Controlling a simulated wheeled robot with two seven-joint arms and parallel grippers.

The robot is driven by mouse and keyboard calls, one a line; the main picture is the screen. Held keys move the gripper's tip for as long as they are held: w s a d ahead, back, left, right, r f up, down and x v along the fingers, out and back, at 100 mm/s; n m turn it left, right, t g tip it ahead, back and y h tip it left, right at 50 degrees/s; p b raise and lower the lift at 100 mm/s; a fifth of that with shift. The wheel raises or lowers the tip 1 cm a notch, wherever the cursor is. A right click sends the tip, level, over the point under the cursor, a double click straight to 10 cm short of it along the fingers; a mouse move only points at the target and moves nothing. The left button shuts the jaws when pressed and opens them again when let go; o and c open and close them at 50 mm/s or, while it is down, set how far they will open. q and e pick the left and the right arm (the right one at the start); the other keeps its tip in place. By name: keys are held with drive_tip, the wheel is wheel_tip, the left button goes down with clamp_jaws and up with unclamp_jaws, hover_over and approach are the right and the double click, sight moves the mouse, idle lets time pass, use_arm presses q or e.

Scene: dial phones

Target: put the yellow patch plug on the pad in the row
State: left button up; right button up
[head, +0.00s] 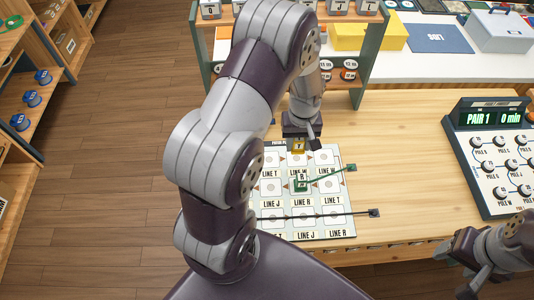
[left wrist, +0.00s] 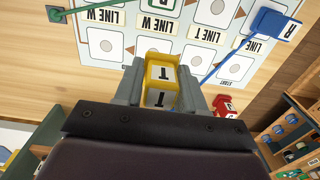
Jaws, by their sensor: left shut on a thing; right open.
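My left gripper (head: 299,142) is shut on the yellow patch plug (head: 298,147), over the far edge of the white board. In the left wrist view the yellow plug (left wrist: 161,78) sits between the gripper fingers (left wrist: 160,88), with a letter T on its faces. The board (head: 345,228) carries rows of pads with round marks, labelled LINE T, LINE W, LINE J and LINE R; its left part is hidden behind my arm. I cannot tell whether the plug touches the board. My right gripper (head: 474,268) is open and empty at the lower right.
A green plug (head: 302,184) stands on a middle pad, its cord reaching right. A black cord (head: 320,215) crosses the near pads. The left wrist view shows a blue plug (left wrist: 276,22) and a red plug (left wrist: 222,104). A PAIR 1 panel (head: 490,150) stands right; the table between is clear.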

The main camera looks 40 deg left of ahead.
use_arm(q)
drive_tip(key=s+a+f, duration=0.1)
drive_tip(key=a, duration=0.1)
drive_tip(key=s+a+f, duration=0.1)
drive_tip(key=a+f, duration=0.1)
drive_tip(key=a, duration=0.1)
drive_tip(key=s+a+f+p, duration=0.1)
drive_tip(key=a, duration=0.2)
drive_tip(key=shift+s+f, duration=0.1)
drive_tip(key=shift+f, duration=0.1)
drive_tip(key=f, duration=0.3)
drive_tip(key=shift+d+f, duration=0.3)
drive_tip(key=shift+f, duration=0.1)
drive_tip(key=shift+a+f, duration=0.1)
drive_tip(key=shift+f, duration=0.05)
drive_tip(key=shift+a, duration=0.1)
use_arm(e)
drive_tip(key=shift+s+a+r, duration=0.15)
drive_tip(key=shift+a+r, duration=0.05)
drive_tip(key=shift+r, duration=0.35)
drive_tip(key=shift+s+a+r, duration=0.15)
drive_tip(key=shift+a+r, duration=0.05)
drive_tip(key=shift+r, duration=0.3)
use_arm(q)
drive_tip(key=shift+f, duration=0.1)
drive_tip(key=o, duration=1.1)
drive_tip(key=shift+c, duration=0.2)
use_arm(e)
drive_tip(key=shift+f, duration=0.1)
